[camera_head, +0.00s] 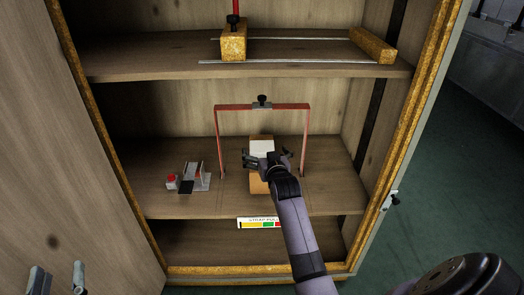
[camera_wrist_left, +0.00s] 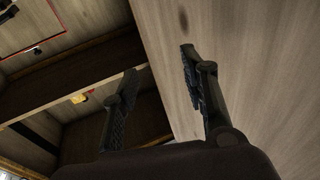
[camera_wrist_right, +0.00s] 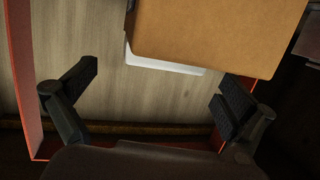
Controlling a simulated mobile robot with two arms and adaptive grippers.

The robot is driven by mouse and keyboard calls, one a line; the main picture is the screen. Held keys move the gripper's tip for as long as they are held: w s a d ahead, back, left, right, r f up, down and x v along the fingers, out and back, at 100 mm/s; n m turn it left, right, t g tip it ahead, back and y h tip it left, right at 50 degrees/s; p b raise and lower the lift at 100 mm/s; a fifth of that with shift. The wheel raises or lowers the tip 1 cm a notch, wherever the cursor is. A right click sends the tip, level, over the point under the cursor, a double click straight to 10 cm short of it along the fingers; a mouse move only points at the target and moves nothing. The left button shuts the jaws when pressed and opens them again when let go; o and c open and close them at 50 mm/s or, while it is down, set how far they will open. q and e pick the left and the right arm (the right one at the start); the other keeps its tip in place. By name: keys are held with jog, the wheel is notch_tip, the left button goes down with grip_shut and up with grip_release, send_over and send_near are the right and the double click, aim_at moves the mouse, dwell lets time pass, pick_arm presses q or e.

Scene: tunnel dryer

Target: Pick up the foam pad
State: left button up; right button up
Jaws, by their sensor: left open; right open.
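A white block (camera_head: 262,146), which looks like the foam pad, is by a brown block (camera_head: 259,186) on the middle shelf, inside a red frame. In the right wrist view a white edge (camera_wrist_right: 165,66) shows along the brown block (camera_wrist_right: 215,35). My right gripper (camera_head: 258,159) is at the white block in the head view. In its wrist view the right gripper (camera_wrist_right: 160,76) is open, fingers apart, with nothing clearly between them. My left gripper (camera_head: 58,278) is open and empty at the lower left, by the wooden door; its fingers (camera_wrist_left: 160,62) show in its wrist view.
The red frame (camera_head: 218,135) stands around the blocks, close to my right gripper. A metal bracket (camera_head: 197,178) and a small red-topped piece (camera_head: 172,181) lie to its left. The upper shelf (camera_head: 150,55) holds rods and yellowish blocks. A colour-striped label (camera_head: 260,224) is on the shelf front.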

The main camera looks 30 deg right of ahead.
aim_at(263, 147)
jog(key=b+x, duration=0.2)
jog(key=x, duration=0.2)
jog(key=shift+w+d+f, duration=0.2)
jog(key=shift+d, duration=0.05)
jog(key=shift+w, duration=0.1)
pick_arm(q)
jog(key=s+r+t+h, duration=0.2)
jog(key=s+r+t, duration=0.2)
jog(key=r, duration=0.5)
jog(key=t, duration=0.2)
jog(key=shift+s+r+t, duration=0.2)
jog(key=shift+r+t, duration=0.05)
jog(key=shift+t, duration=0.05)
jog(key=shift+d, duration=0.1)
pick_arm(e)
jog(key=c, duration=1.1)
